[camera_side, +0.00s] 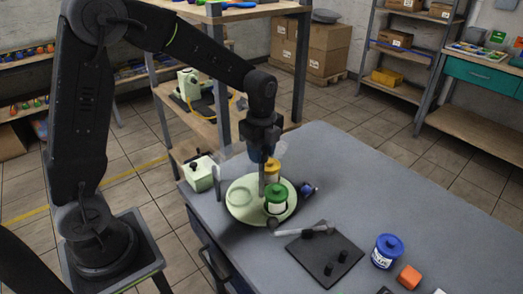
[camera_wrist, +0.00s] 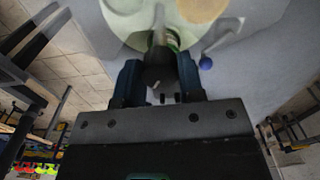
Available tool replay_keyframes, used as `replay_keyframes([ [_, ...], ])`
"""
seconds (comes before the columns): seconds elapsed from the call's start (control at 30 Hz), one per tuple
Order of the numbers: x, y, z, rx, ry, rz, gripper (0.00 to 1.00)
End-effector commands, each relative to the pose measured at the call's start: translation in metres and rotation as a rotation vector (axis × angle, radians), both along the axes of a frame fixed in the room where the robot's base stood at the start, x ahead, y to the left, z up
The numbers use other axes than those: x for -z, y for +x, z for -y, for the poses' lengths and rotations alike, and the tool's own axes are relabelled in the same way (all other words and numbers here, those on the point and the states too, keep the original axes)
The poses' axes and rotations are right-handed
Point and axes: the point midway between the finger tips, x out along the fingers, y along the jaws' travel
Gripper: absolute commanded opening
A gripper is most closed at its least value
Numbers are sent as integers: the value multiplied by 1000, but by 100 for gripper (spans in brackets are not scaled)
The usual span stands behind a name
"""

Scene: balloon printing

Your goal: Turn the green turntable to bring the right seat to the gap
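The pale green turntable (camera_side: 240,211) lies on the table in the side view. An empty round seat (camera_side: 239,194) shows on its left. A green-lidded jar (camera_side: 276,200) stands at its front right, and a yellow-lidded jar (camera_side: 272,168) at its back, partly behind my gripper. My gripper (camera_side: 262,184) points down over the turntable's middle, close beside the green-lidded jar. A narrow grey piece shows below its blue part; I cannot tell whether it is fingertips or a post. In the wrist view my gripper (camera_wrist: 159,65) has blue sides apart with a dark shape between them. The gap is not identifiable.
A pale green box (camera_side: 199,174) stands left of the turntable and a small dark blue item (camera_side: 307,189) right. In front lie a grey-handled tool (camera_side: 304,230) and a black mat (camera_side: 338,250). The back right is clear.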

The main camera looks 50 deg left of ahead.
Motion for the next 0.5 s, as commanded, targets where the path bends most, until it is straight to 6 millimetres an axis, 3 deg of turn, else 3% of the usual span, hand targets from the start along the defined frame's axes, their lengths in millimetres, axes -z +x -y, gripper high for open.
replay_keyframes([
  [0.27,0,0,0,-1,0,1,61],
  [0.5,-1,0,0,-1,0,1,61],
])
